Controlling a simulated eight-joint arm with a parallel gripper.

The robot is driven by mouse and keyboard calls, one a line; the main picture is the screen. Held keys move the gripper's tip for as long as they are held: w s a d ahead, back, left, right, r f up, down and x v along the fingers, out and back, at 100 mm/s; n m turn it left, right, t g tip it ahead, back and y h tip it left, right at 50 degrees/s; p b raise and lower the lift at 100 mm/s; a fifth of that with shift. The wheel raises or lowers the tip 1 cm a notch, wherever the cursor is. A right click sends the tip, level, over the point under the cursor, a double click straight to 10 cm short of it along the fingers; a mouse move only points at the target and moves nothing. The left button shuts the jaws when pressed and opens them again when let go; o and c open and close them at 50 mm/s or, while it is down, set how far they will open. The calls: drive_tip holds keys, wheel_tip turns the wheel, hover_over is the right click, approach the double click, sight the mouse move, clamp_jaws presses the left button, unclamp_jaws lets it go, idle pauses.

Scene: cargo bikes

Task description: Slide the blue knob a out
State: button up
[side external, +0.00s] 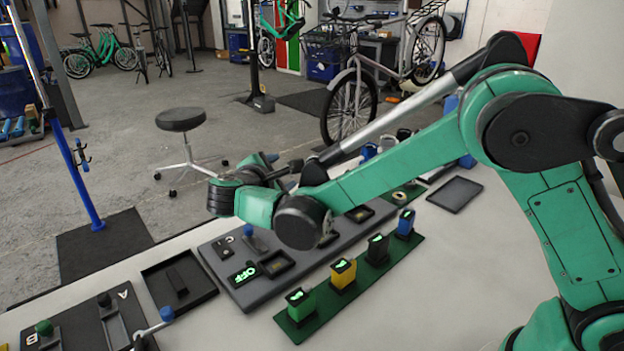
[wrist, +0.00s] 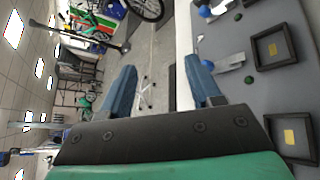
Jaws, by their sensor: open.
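Two blue knobs show in the side view, and I cannot tell for certain which is knob a. One blue knob (side external: 167,313) is at the end of a silver rod by the board marked A and B (side external: 75,325). Another blue knob (side external: 248,229) stands on the grey board (side external: 222,262) near the letter C. In the wrist view a blue knob (wrist: 204,11) sits at the upper edge, with a silver part beside it. My gripper (wrist: 160,63) is open and empty, raised above the table and apart from the knobs. It also shows in the side view (side external: 222,193).
A green strip (side external: 345,295) carries several coloured switch blocks. A black tray (side external: 180,283) lies between the boards, and another empty tray (side external: 455,193) lies to the right. A stool (side external: 181,120) and bikes stand on the floor beyond the table.

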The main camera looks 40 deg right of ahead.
drive_tip(key=d+f+n, duration=0.3)
drive_tip(key=d, duration=0.1)
drive_tip(key=d+f+n, duration=0.6)
drive_tip(key=d, duration=0.1)
drive_tip(key=shift+w+d+n+y, duration=0.15)
drive_tip(key=shift+d+n+y, duration=0.15)
drive_tip(key=shift+n+y, duration=0.1)
drive_tip(key=shift+n, duration=0.3)
drive_tip(key=shift+x, duration=2.9)
drive_tip(key=shift+d, duration=0.1)
clamp_jaws()
